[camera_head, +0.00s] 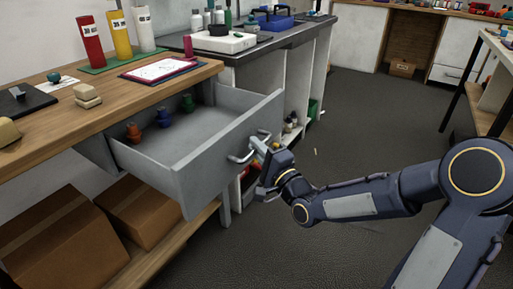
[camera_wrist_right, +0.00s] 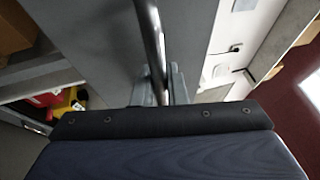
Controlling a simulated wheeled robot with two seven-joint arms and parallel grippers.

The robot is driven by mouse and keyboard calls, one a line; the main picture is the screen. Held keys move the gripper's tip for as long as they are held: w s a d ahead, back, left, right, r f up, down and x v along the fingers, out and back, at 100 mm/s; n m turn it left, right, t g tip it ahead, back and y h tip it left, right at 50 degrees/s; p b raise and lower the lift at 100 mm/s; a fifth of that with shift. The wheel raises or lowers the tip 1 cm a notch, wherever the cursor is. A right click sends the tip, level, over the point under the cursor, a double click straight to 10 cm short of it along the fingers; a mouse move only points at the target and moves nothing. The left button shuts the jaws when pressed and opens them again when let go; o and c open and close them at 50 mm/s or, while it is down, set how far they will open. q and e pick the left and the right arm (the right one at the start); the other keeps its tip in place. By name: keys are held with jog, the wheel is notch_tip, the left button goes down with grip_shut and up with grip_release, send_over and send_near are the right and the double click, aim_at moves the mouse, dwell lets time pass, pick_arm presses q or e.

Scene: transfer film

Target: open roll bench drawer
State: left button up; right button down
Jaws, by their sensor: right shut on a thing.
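The grey drawer (camera_head: 180,170) of the wooden roll bench (camera_head: 50,130) is pulled far out in the head view. Orange, blue and green small items lie inside toward its back. The metal bar handle (camera_head: 240,156) is on the drawer's front. My right gripper (camera_head: 259,144) is at the handle's right end, shut on it. In the right wrist view the handle (camera_wrist_right: 150,35) runs between the two fingers of my right gripper (camera_wrist_right: 160,82). The fingers partly hide the handle there. My left gripper is not in view.
Cardboard boxes (camera_head: 65,240) sit on the shelf below the drawer. Red, yellow and white rolls (camera_head: 91,40) stand on the bench top. A dark-topped counter (camera_head: 262,42) adjoins behind.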

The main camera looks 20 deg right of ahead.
jog(key=c, duration=1.5)
grip_release()
jog(key=shift+o, duration=0.2)
jog(key=p+v, duration=0.1)
jog(key=v, duration=0.6)
jog(key=shift+s, duration=0.4)
jog(key=shift+d+f, duration=0.1)
